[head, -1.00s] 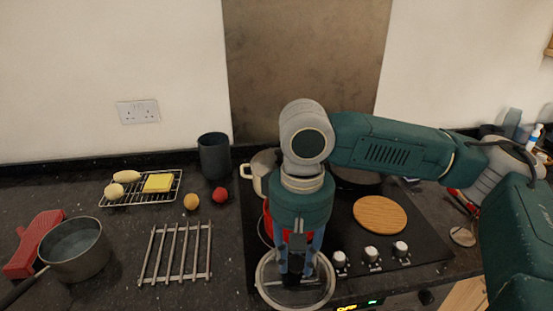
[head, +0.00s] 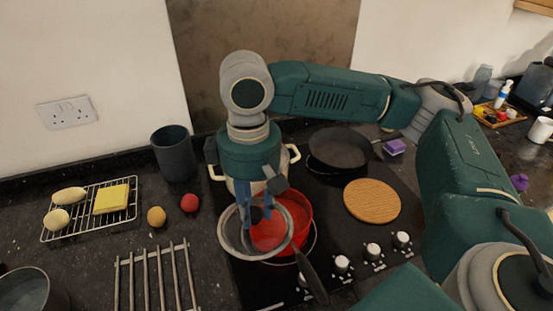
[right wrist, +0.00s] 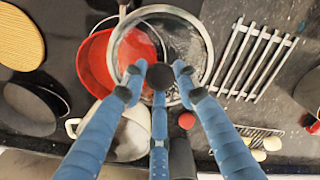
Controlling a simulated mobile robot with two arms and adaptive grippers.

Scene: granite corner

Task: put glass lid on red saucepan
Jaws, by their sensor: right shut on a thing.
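My right gripper (head: 260,208) is shut on the dark knob of the glass lid (head: 228,236), which has a steel rim. The red saucepan (head: 297,213) is on the hob with its dark handle toward the front. In the head view the lid overlaps the left part of the saucepan. In the right wrist view my fingers (right wrist: 159,76) surround the knob, and the lid (right wrist: 192,40) covers only one side of the red saucepan (right wrist: 90,65). I cannot tell the gap between lid and pan. My left gripper is not in view.
A cream pot (head: 294,152) stands behind the gripper, with a black frying pan (head: 340,150) to its right. A round wooden board (head: 371,201) lies on the hob. A metal trivet (head: 156,280), a red ball (head: 189,203) and a dark cup (head: 174,153) are left of the hob.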

